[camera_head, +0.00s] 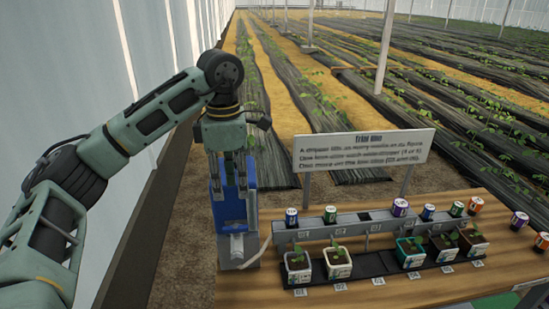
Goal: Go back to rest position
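My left arm comes in from the left side and bends down at the wrist. My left gripper (236,184) points down in front of a blue upright unit (217,203) with a pale lower part, at the left end of the wooden table (350,293). The fingers overlap the unit in the picture, so I cannot tell whether they touch it, or whether they are open or shut. My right gripper is not in view.
Small potted plants (338,263) stand in a dark tray on the table. Behind them is a grey rack (345,226) with several coloured cans (400,207). A white sign (363,150) stands behind. A whitish wall (70,70) runs close along the left.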

